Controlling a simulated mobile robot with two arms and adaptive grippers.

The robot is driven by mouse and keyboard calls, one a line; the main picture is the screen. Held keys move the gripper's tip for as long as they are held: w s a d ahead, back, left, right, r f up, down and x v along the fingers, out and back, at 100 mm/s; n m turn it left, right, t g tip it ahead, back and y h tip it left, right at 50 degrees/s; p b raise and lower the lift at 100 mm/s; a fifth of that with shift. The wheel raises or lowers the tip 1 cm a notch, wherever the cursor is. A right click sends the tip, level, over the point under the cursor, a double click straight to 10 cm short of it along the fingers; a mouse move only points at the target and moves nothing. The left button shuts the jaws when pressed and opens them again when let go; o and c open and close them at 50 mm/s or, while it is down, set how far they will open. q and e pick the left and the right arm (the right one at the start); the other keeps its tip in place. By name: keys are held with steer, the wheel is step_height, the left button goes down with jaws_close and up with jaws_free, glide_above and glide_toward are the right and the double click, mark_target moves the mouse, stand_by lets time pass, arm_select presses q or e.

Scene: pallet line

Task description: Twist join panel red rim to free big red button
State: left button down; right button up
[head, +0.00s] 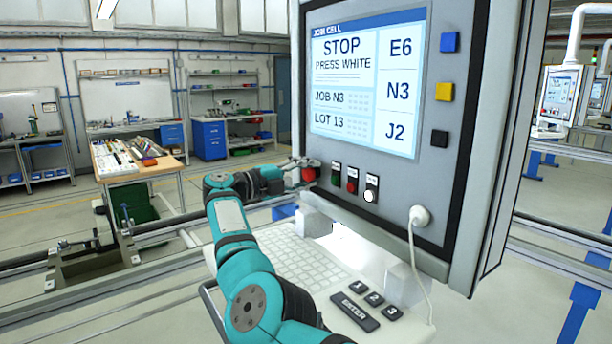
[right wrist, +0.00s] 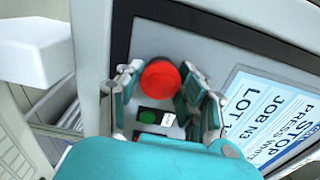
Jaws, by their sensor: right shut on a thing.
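The big red button (head: 309,174) sits at the lower left of the grey join panel (head: 455,120). My right gripper (head: 303,168) reaches it from the left, with my teal arm in front of the keyboard. In the right wrist view the round red button (right wrist: 160,80) lies between the two fingers of my right gripper (right wrist: 162,88). The fingers are closed in around its rim, one on each side. The exact contact is hard to see. My left gripper is in neither view.
Beside the red button are a small green button (head: 335,174), a small red one (head: 352,180) and a white one (head: 371,190). The screen (head: 365,85) reads "STOP PRESS WHITE". A keyboard shelf (head: 300,262) juts out below. A white plug (head: 420,215) with a cable sits at the lower right.

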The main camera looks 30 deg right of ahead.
steer(key=o, duration=1.2)
steer(key=shift+d, duration=0.15)
steer(key=shift+a, duration=5.9)
steer(key=shift+a, duration=0.15)
